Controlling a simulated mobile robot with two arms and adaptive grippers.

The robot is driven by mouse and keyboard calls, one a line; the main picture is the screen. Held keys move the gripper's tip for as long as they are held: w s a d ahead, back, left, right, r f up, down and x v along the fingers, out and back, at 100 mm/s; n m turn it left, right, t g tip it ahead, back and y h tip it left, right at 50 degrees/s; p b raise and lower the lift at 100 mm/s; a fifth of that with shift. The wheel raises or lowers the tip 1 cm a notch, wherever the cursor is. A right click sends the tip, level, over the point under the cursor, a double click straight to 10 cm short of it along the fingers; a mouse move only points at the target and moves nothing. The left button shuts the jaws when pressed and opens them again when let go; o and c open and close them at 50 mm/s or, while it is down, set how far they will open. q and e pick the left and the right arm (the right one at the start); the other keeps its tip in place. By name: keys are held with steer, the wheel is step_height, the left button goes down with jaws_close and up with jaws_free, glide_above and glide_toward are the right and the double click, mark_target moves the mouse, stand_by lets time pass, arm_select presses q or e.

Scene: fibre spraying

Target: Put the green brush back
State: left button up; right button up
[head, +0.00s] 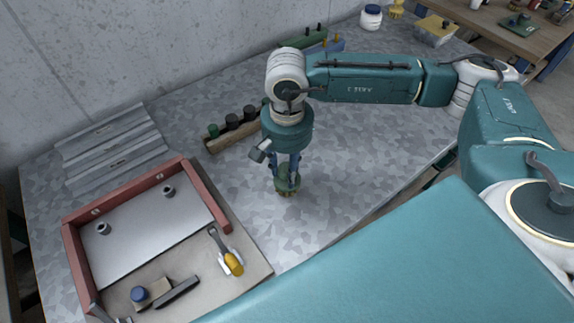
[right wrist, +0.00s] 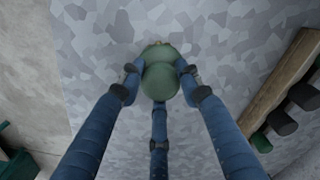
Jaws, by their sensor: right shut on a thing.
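My right gripper (head: 287,174) points down over the middle of the table, with its blue fingers closed around the green brush (head: 287,185). In the right wrist view the brush shows as a rounded green body (right wrist: 159,77) between the fingertips, with a little tan bristle at its far end. The bristles face down, close to the tabletop; I cannot tell whether they touch it. A wooden rack (head: 217,144) with a green and several dark cylindrical pieces stands just left of the gripper, partly hidden by it. My left gripper is not in view.
Grey slats (head: 112,145) lie behind. A white jar (head: 371,17) stands at the back. The table right of the gripper is clear.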

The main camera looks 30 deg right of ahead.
steer(key=shift+f, duration=0.2)
steer(key=o, duration=1.1)
steer(key=shift+r, duration=0.35)
step_height(320, 180, up, 12)
steer(key=b, duration=0.2)
steer(key=shift+f+b, duration=0.15)
steer(key=shift+b, duration=0.2)
